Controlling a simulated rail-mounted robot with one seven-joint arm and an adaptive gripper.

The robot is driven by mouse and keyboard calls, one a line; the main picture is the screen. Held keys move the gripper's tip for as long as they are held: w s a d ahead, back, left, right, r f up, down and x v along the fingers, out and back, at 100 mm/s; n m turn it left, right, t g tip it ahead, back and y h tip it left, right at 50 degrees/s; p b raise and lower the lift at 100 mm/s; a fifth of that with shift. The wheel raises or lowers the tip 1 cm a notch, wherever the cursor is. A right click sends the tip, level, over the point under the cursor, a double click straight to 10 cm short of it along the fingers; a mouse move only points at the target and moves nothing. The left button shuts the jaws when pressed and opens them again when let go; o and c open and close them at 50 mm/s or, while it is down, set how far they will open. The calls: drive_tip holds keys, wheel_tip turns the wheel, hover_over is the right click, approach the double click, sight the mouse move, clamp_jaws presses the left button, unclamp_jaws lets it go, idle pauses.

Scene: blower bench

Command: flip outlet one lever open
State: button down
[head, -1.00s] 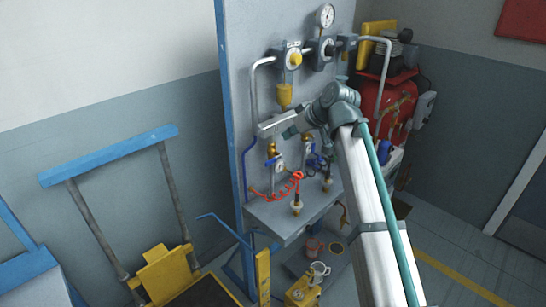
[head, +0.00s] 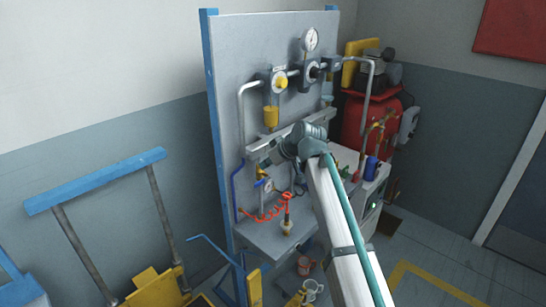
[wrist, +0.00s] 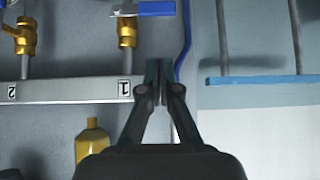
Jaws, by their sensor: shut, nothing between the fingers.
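The brass valve of outlet one (wrist: 127,32) hangs below the grey manifold bar, by an upside-down "1" label, in the wrist view. Its blue lever (wrist: 157,8) lies crosswise to the pipe, at the top edge of that view. The valve also shows in the head view (head: 261,174), just below my gripper (head: 266,158). In the wrist view my gripper (wrist: 161,68) is shut and empty. Its tips are right of the valve body and apart from the lever in the picture. My arm hides the outlets farther right in the head view.
The second outlet's brass valve (wrist: 24,36) is left in the wrist view. The manifold bar (wrist: 60,90) runs beside the fingers, with a yellow bowl (wrist: 92,138) beyond. A blue tube (wrist: 184,38) runs close to the fingertips.

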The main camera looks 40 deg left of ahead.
sight(259, 183)
wheel_tip(259, 183, down, 6)
drive_tip(key=a+p, duration=0.2)
drive_tip(key=shift+w+f, duration=0.15)
drive_tip(key=shift+a, duration=0.15)
drive_tip(key=shift+f, duration=0.15)
drive_tip(key=shift+b, duration=0.4)
